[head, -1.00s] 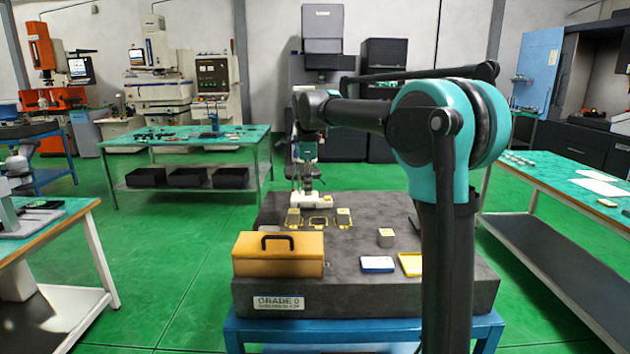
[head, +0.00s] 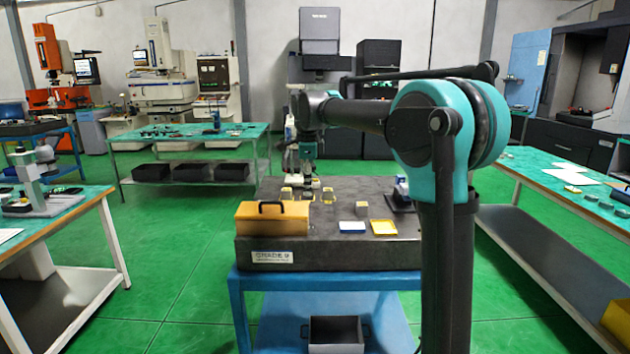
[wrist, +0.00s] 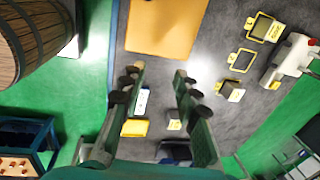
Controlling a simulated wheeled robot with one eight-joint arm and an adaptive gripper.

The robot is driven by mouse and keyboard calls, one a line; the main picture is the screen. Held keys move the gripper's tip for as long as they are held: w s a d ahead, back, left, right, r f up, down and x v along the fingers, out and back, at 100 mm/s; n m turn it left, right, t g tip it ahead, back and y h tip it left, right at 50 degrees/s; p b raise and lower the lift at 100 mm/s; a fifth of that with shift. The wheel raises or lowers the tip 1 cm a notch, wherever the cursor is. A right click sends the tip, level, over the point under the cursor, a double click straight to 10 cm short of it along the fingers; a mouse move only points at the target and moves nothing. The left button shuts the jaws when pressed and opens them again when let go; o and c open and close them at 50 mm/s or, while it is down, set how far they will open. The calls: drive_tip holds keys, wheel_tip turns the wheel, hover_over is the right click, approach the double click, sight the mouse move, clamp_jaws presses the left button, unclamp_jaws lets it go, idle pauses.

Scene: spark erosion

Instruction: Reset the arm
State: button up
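My arm reaches forward over the dark stone surface plate (head: 340,255), bent at the teal joint. My gripper (head: 307,177) hangs down at its end, in front of the plate's far left part. In the wrist view my gripper (wrist: 158,72) is open, its two fingers well apart with nothing held. The plate shows below it, with an orange case (wrist: 162,25) beyond the fingertips. The orange case also stands at the plate's front left in the head view (head: 272,222).
On the plate are a blue-and-white tray (head: 353,228), a yellow tray (head: 383,227), a small block (head: 361,211) and yellow-framed spots (head: 328,195). A grey bin (head: 336,334) sits below. Benches stand left (head: 75,205) and right (head: 540,177). The wrist view shows a barrel (wrist: 35,40).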

drive_tip(key=s+d+f+n, duration=0.1)
drive_tip(key=s+d+f, duration=0.1)
drive_tip(key=s+d+f+n, duration=0.2)
drive_tip(key=d, duration=0.1)
drive_tip(key=s+d+f+n, duration=0.1)
drive_tip(key=d+f, duration=0.1)
drive_tip(key=shift+s+d+f+n+t, duration=0.3)
drive_tip(key=shift+s+d+f+n, duration=0.05)
drive_tip(key=shift+s+d+n, duration=0.05)
drive_tip(key=s+d+f+n, duration=0.6)
drive_tip(key=s+f, duration=0.4)
drive_tip(key=s, duration=0.3)
drive_tip(key=s+d+f+n+t, duration=0.1)
drive_tip(key=s+d+f+n, duration=0.6)
drive_tip(key=s+f, duration=0.4)
drive_tip(key=shift+s+d+t, duration=0.3)
drive_tip(key=shift+s, duration=0.85)
